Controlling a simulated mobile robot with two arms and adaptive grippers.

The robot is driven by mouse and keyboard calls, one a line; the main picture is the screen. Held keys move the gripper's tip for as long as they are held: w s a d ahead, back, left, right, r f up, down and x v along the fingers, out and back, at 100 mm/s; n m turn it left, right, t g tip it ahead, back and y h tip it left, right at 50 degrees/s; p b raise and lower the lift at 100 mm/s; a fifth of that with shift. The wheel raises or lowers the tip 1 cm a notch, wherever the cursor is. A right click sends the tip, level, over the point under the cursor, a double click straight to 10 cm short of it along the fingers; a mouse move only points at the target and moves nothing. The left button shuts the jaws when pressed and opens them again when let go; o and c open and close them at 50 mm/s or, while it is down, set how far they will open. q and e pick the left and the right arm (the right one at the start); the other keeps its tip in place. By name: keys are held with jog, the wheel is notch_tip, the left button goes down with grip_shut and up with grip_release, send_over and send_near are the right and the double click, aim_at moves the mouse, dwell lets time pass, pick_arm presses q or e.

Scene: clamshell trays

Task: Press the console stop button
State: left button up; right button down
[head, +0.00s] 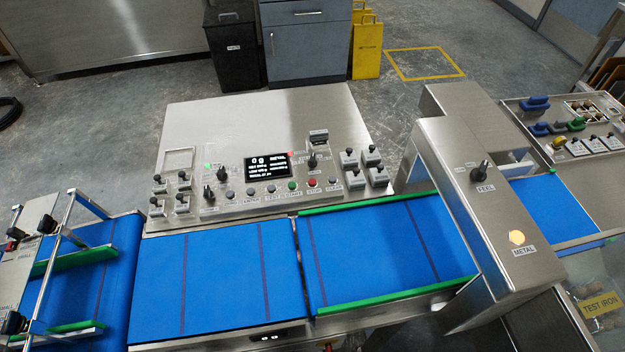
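The console (260,112) is a sloped steel panel behind the blue belts. Its red stop button (312,182) is on the lower row, with a STOP label just below it. Nothing covers the stop button. Neither of my grippers shows in the head view.
A lit display (266,167) reads 0 g and METAL. Toggle levers flank the buttons. Blue belts (225,280) run in front. Space above the console is clear.

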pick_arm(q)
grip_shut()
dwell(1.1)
